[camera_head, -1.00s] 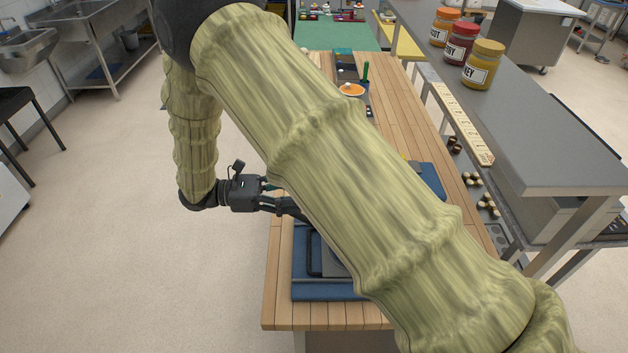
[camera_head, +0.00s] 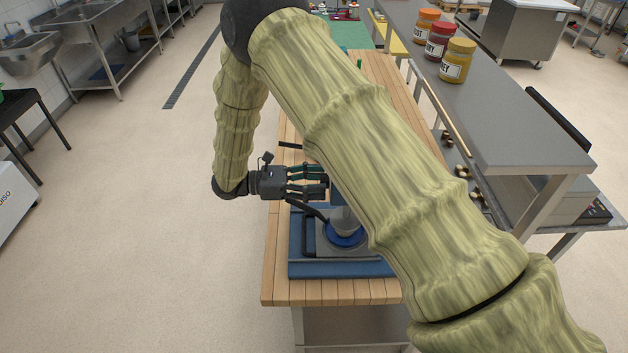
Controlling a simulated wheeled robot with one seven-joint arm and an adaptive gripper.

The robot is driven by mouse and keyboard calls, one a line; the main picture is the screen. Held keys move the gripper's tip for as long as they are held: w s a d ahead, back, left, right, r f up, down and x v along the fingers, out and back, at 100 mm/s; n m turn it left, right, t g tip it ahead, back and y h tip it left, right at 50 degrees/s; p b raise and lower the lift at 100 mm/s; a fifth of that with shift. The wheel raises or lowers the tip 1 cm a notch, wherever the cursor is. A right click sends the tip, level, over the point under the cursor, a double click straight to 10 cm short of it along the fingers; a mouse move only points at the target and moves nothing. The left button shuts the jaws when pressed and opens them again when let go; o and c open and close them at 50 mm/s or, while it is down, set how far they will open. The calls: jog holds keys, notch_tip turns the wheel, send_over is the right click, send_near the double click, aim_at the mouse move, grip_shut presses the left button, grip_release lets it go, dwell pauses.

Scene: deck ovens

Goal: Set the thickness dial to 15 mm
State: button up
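I cannot make out a thickness dial or its marks; my own upper arm covers much of the bench middle. A dark grey device (camera_head: 311,238) sits on a blue base (camera_head: 330,268) at the near end of the wooden bench, partly hidden by my arm. A grey cup-like part with a blue ring (camera_head: 346,241) shows on it, as does a black curved handle (camera_head: 305,208). My gripper (camera_head: 326,184) points right, above and just behind this device as seen here. Its fingertips end near my arm's edge, and whether they are apart or closed is unclear. I see nothing held.
The wooden bench (camera_head: 283,290) runs away from me, with a green surface (camera_head: 345,33) beyond. A grey steel counter (camera_head: 480,100) with several jars (camera_head: 457,60) stands to the right.

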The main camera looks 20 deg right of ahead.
jog(key=shift+s+r, duration=0.15)
jog(key=shift+s, duration=0.1)
jog(key=c, duration=0.3)
jog(key=shift+w, duration=0.15)
jog(key=shift+c, duration=1.4)
jog(key=shift+w+d+f, duration=0.1)
jog(key=shift+w+f, duration=0.3)
jog(key=shift+f, duration=0.05)
jog(key=shift+c, duration=0.9)
jog(key=shift+r, duration=0.1)
jog(key=shift+n, duration=0.3)
jog(key=n, duration=1.1)
jog(key=shift+s+r+b, duration=0.15)
jog(key=shift+b, duration=0.2)
